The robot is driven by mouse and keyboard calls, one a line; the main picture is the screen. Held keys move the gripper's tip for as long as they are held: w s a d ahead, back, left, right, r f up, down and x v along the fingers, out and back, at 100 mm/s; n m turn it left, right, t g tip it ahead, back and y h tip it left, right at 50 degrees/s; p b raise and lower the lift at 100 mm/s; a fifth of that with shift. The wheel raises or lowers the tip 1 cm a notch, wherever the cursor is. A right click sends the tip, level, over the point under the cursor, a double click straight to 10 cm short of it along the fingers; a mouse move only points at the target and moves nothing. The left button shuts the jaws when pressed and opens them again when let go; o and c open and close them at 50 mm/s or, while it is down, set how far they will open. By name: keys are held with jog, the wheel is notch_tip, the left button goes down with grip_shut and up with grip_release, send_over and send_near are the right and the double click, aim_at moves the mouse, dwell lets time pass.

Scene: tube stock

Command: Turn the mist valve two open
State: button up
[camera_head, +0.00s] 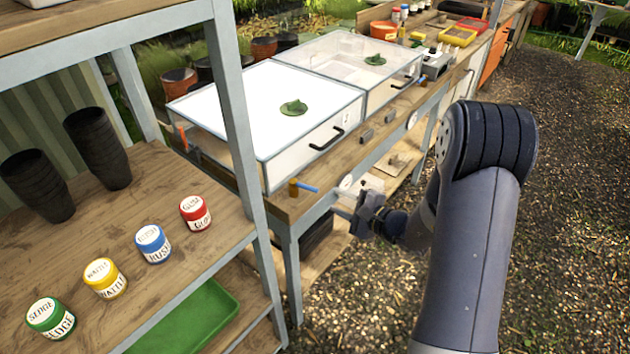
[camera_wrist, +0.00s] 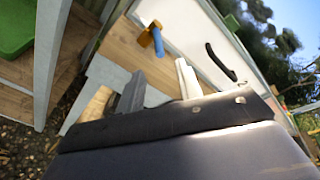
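A valve with a brass body and blue lever (camera_head: 306,188) sits on the near front corner of the bench, below the near white propagator case. In the wrist view the same blue lever (camera_wrist: 157,41) lies just beyond my fingertips. Another small blue-and-orange valve (camera_head: 421,81) shows farther along the bench edge. I cannot read which number either valve carries. My gripper (camera_head: 343,200) is just right of the near lever, in front of the bench edge. In the wrist view my gripper (camera_wrist: 160,82) has its fingers apart with nothing between them.
Two glazed cases, near (camera_head: 235,140) and far (camera_head: 372,95), stand on the bench (camera_head: 290,208). A shelf at left holds labelled jars (camera_head: 152,243) and black pots (camera_head: 98,148). A green tray (camera_head: 190,320) is below. Gravel ground (camera_head: 560,200) at right is open.

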aim_at(317, 192)
jog(key=p+x, duration=0.2)
jog(key=x, duration=0.8)
jog(key=shift+w+a, duration=0.1)
jog(key=shift+a, duration=0.05)
grip_shut()
